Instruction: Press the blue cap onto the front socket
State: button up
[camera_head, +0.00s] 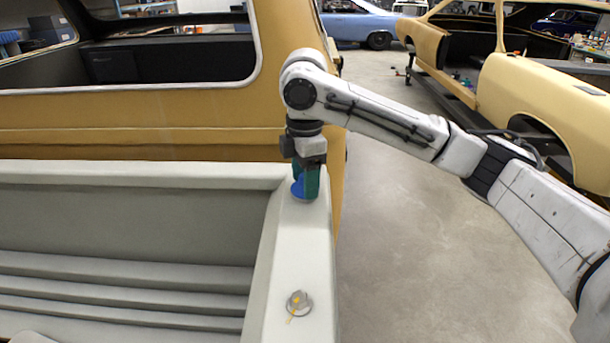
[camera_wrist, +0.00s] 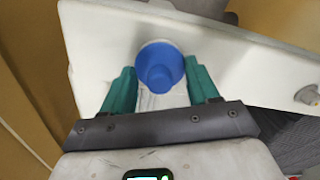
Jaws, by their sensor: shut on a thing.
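The blue cap (camera_head: 298,188) is between the green fingers of my gripper (camera_head: 307,192), at the far end of the pale bed rail, close to the cab. In the wrist view the blue cap (camera_wrist: 160,68) shows as a round flanged piece with a narrower knob, between the two fingertips (camera_wrist: 161,88). My gripper is shut on it and points down. The cap sits low at the rail top; any socket beneath it is hidden, so I cannot tell whether it is seated. A grey round socket (camera_head: 299,303) with a yellow mark lies uncovered nearer on the rail.
The pale rail (camera_head: 290,255) runs along the ribbed truck bed (camera_head: 120,270). The tan cab (camera_head: 150,140) stands just behind my gripper. Open concrete floor (camera_head: 400,230) lies to the right, with another tan car body (camera_head: 540,110) beyond.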

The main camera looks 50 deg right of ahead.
jog(key=o, duration=1.1)
jog(key=shift+o, duration=0.3)
jog(key=shift+o, duration=0.7)
jog(key=shift+r+p, duration=3.1)
jog(key=shift+r, duration=0.45)
jog(key=shift+c, duration=0.5)
